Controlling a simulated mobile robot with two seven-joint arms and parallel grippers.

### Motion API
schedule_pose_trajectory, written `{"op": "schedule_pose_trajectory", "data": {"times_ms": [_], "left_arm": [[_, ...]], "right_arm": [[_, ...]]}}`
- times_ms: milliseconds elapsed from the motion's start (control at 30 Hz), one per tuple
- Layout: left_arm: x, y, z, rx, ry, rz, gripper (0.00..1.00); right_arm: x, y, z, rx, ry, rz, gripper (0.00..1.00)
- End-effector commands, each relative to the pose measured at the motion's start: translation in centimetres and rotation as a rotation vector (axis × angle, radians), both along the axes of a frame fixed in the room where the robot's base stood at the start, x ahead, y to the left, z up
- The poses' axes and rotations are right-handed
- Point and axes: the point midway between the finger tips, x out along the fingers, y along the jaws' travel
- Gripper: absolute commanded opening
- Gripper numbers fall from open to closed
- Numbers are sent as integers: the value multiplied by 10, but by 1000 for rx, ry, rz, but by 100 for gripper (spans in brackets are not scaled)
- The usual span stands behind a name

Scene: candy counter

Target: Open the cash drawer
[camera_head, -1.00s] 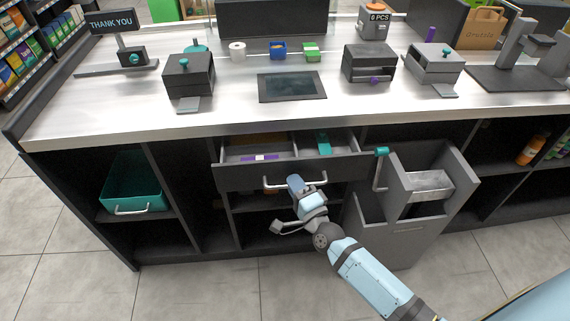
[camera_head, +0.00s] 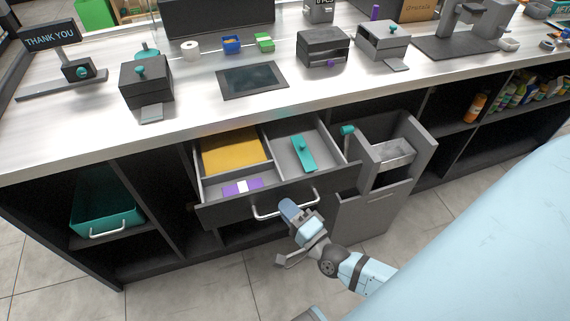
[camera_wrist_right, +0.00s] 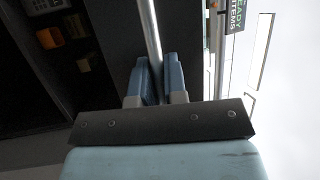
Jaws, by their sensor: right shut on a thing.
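The cash drawer (camera_head: 226,216) stands pulled out from under the counter, with its compartments showing. Inside lie a yellow sheet (camera_head: 232,152), a purple-and-white banded bundle (camera_head: 242,187) and a teal piece (camera_head: 303,152). My right gripper (camera_head: 289,207) is at the right part of the silver bar handle (camera_head: 262,216) on the drawer front. In the right wrist view the handle (camera_wrist_right: 149,35) runs between the two blue fingers of the gripper (camera_wrist_right: 158,80), which are shut on it. My left gripper is not in view.
A grey bin unit (camera_head: 372,205) stands open right of the drawer, close to its side. A teal bin (camera_head: 105,215) sits on the left shelf. The steel counter (camera_head: 200,118) above carries dark boxes and a dark panel (camera_head: 252,79). Floor in front is open.

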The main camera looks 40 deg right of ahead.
Motion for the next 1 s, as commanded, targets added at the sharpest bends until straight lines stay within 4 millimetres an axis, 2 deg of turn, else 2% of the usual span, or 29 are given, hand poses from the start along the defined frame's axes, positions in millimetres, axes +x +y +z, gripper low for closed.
{"op": "schedule_pose_trajectory", "data": {"times_ms": [200, 233, 267, 600, 767, 1000], "left_arm": [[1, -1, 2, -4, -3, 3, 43], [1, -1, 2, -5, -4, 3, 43], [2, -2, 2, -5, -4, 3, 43], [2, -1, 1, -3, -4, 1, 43], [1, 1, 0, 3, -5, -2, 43], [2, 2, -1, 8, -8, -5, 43]], "right_arm": [[0, 1, 0, 0, 0, 1, 0], [0, 0, 0, 0, 0, 1, 20], [0, 0, 0, 0, 0, 1, 22], [-4, -1, -1, 0, 2, 0, 22], [-27, -3, -7, -1, 5, 1, 22], [-78, -9, -15, -2, 5, 2, 22]]}}
